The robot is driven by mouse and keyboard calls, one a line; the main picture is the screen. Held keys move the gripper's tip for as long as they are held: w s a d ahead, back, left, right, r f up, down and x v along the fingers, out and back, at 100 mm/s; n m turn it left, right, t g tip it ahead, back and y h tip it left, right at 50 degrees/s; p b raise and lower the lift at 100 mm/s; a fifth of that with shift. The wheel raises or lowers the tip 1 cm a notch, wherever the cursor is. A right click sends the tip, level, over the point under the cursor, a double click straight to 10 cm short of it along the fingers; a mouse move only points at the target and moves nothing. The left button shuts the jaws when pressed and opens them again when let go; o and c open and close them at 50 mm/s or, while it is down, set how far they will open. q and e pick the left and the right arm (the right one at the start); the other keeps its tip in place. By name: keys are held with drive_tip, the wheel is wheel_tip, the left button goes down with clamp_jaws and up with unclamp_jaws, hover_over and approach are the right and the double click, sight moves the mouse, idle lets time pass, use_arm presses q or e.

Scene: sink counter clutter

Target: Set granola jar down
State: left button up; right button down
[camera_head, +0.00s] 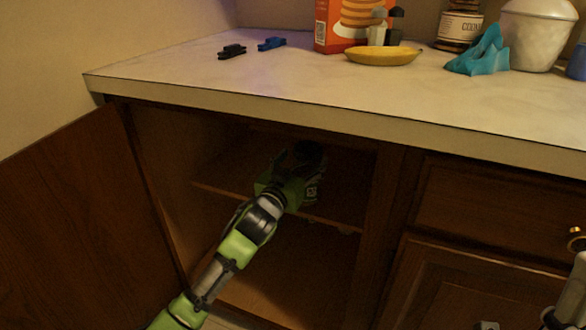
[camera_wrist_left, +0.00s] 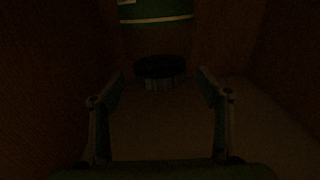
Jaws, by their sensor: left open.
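My left gripper (camera_head: 306,170) reaches into the open lower cabinet, above its inner shelf (camera_head: 340,207). In the left wrist view its two fingers (camera_wrist_left: 161,85) stand apart with nothing between the tips. Just beyond them, on the shelf floor, is a low round thing with a dark top and a paler ribbed side (camera_wrist_left: 164,84). It may be the granola jar, but it is too dark to tell. In the head view the gripper and shadow hide what lies past the fingers.
A green cylinder (camera_wrist_left: 155,10) with a pale band stands farther back. The open door (camera_head: 80,220) is on the left. The countertop (camera_head: 300,85) overhangs the cabinet and bears a banana (camera_head: 382,56), an orange box (camera_head: 340,25) and a teal cloth (camera_head: 482,58).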

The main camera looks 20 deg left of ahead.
use_arm(q)
drive_tip(key=s+d+r+m+t+h+p, duration=0.1)
drive_tip(key=s+d+r+m+t+h, duration=0.3)
drive_tip(key=s, duration=0.6)
drive_tip(key=s+d+r+n+g+h+p, duration=0.1)
drive_tip(key=s+d+r+h, duration=0.15)
drive_tip(key=s+d, duration=0.5)
drive_tip(key=s+r+t, duration=0.2)
drive_tip(key=s+r, duration=0.3)
drive_tip(key=s, duration=0.3)
drive_tip(key=s+a+r+t, duration=0.1)
drive_tip(key=s+r+t, duration=0.2)
drive_tip(key=s+r, duration=0.3)
drive_tip(key=shift+s+a, duration=0.3)
drive_tip(key=shift+s, duration=0.6)
use_arm(e)
drive_tip(key=w+a+f+g, duration=0.2)
drive_tip(key=w+f+g, duration=0.2)
drive_tip(key=w, duration=0.5)
drive_tip(key=shift+g+h, duration=0.4)
drive_tip(key=shift+g, duration=0.2)
use_arm(q)
drive_tip(key=shift+r+h, duration=0.1)
drive_tip(key=shift+h, duration=0.15)
use_arm(e)
drive_tip(key=shift+f, duration=0.15)
